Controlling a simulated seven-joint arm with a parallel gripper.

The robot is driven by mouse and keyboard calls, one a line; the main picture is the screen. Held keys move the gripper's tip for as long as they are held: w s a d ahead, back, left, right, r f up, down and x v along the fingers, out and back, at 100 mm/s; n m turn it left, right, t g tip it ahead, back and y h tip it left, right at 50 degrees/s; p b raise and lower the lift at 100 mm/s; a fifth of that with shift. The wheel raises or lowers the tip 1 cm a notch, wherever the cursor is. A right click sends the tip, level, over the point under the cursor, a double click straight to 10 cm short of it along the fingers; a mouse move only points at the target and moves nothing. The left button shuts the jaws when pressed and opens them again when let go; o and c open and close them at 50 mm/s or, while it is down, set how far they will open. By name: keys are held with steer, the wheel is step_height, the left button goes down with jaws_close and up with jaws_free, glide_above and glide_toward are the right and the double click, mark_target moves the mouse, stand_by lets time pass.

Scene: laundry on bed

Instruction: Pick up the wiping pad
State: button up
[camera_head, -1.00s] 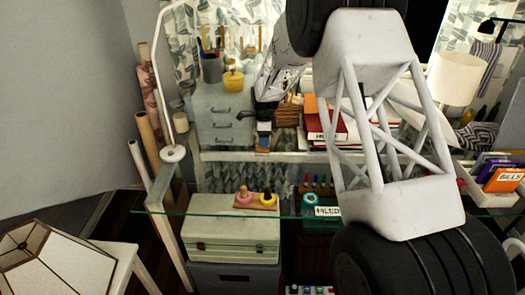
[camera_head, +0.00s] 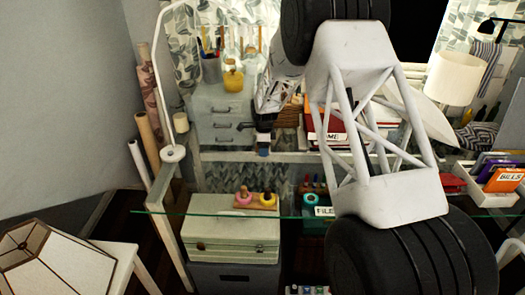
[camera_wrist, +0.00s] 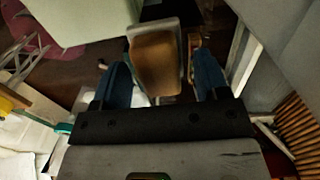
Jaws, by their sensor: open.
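The object that looks like the wiping pad (camera_wrist: 155,62) shows in the wrist view as a brown, rounded block with a grey edge. My gripper (camera_wrist: 161,62) is open, with one blue finger on each side of the pad in that view. Gaps show between the fingers and the pad, and I cannot tell how far below the fingertips it lies. In the head view my gripper (camera_head: 262,136) is small and dark, over the desk's front edge by the grey drawers. It hides most of the pad there.
Grey drawers (camera_head: 224,115) with a yellow jar (camera_head: 233,79) stand left of my gripper. Books (camera_head: 328,128) stand to its right. A white bin with files (camera_head: 484,190) is at right.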

stand_by(0.5)
steer(key=c, duration=1.3)
steer(key=shift+o, duration=0.2)
steer(key=shift+r, duration=0.15)
steer(key=shift+r, duration=0.55)
step_height(320, 180, up, 2)
steer(key=shift+r, duration=0.1)
steer(key=s+d, duration=0.1)
steer(key=s, duration=0.4)
steer(key=s+d+r, duration=0.1)
steer(key=s, duration=0.4)
steer(key=s+d, duration=0.1)
steer(key=s, duration=0.4)
steer(key=shift+s+d+r, duration=0.2)
steer(key=shift+s+d, duration=0.05)
steer(key=shift+s, duration=0.05)
